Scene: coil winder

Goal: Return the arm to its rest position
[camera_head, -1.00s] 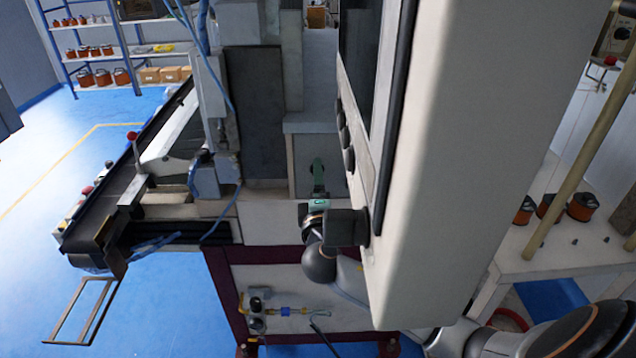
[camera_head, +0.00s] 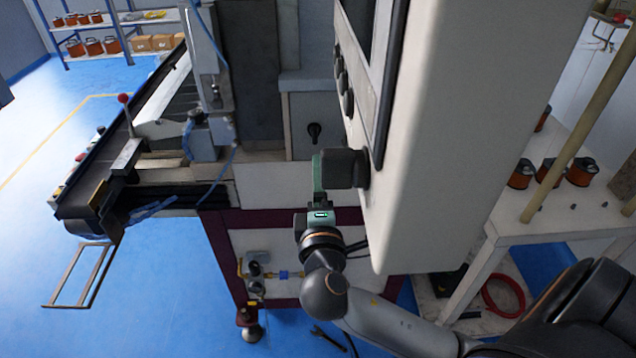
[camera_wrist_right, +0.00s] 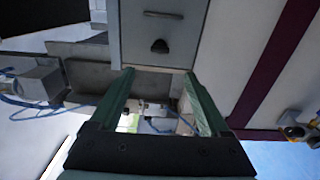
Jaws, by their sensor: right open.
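My right arm comes in from the lower right of the head view. My right gripper (camera_head: 318,172) points up, beside a black block (camera_head: 345,168) on the panel's left side. Whether they touch cannot be told. In the right wrist view the two green fingers of the gripper (camera_wrist_right: 158,75) are spread apart, with nothing held between them. A grey box with a black knob (camera_wrist_right: 160,46) lies beyond the fingertips. My left gripper is not in view.
The winder's conveyor (camera_head: 105,185) runs along the left. A purple-framed machine base (camera_head: 285,225) is behind my right wrist. A white table (camera_head: 570,212) with orange coils stands at right, a red hose (camera_head: 503,297) below it. Blue floor is open at left.

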